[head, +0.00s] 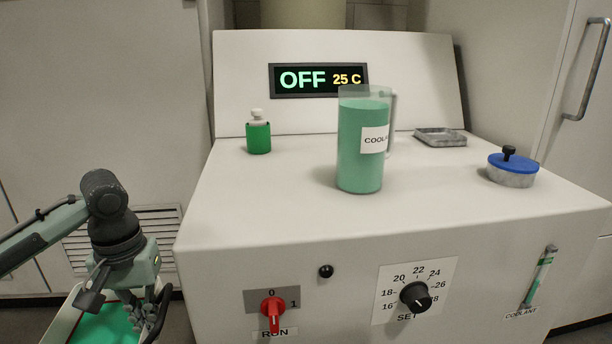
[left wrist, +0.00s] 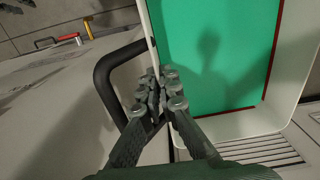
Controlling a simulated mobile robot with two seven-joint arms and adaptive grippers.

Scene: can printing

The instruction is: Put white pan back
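The white pan (left wrist: 294,85) has a white rim, a flat green inside and a black bar handle (left wrist: 103,74) on its side. In the head view it shows at the lower left (head: 62,327), in front of the machine's left side and below its top. The exact contact is partly hidden by the fingers. My right gripper is in neither view.
The white machine (head: 250,215) carries a coolant jug (head: 357,150), a green bottle (head: 258,138), a metal tray (head: 440,139) and a blue-lidded tin (head: 512,168). Its display (head: 318,80) reads OFF, 25 C. A red switch (head: 272,308) and black dial (head: 415,296) are on its front.

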